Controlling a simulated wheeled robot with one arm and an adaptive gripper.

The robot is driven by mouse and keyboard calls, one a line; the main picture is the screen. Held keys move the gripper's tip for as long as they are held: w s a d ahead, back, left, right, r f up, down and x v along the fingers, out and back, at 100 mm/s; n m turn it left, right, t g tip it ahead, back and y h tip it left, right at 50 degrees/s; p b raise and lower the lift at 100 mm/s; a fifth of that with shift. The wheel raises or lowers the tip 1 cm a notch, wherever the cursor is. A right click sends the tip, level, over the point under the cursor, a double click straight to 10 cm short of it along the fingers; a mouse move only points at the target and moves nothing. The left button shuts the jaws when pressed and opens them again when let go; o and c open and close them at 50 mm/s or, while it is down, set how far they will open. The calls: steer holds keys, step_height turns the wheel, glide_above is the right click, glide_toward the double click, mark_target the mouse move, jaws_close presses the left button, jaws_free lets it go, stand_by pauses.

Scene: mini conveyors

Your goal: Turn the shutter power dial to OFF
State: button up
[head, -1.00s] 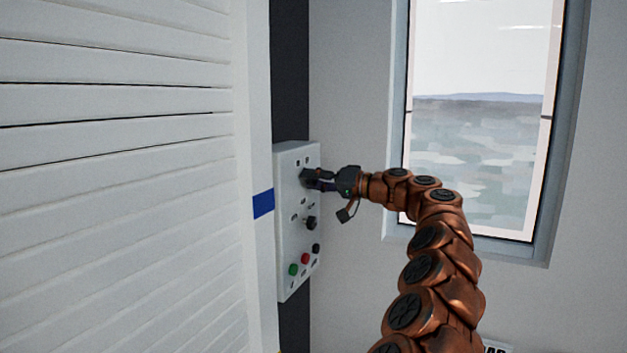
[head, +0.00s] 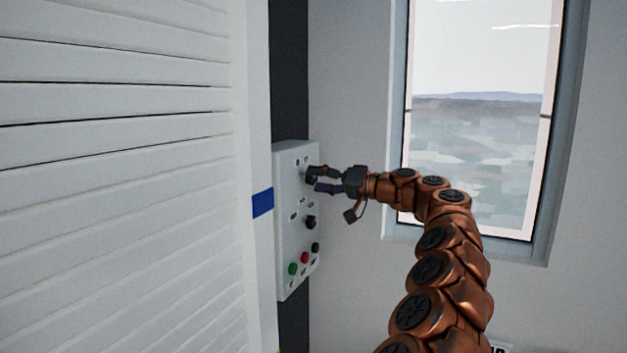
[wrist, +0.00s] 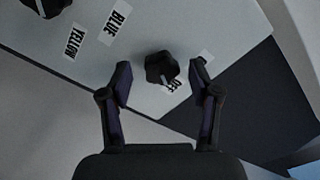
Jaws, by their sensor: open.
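The shutter power dial is a black knob (wrist: 161,67) near one end of the grey control panel (head: 283,225). In the wrist view the OFF label (wrist: 174,85) sits just beside the knob, and a light pointer mark on the knob is on the side toward that label. My gripper (wrist: 162,80) is open, with one finger on each side of the knob and clear space between fingers and knob. In the head view my gripper (head: 316,179) is level with the panel's upper part, and its fingers partly hide the dial.
A second black dial (head: 310,222) sits lower on the panel, with BLUE (wrist: 117,17) and YELLOW (wrist: 84,43) labels. Green (head: 292,269), red (head: 304,257) and black (head: 315,247) buttons are below. A slatted white shutter (head: 120,180) stands left; a window (head: 480,130) is right.

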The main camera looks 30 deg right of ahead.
steer(key=v, duration=1)
steer(key=shift+s+d, duration=0.1)
steer(key=shift+s, duration=0.05)
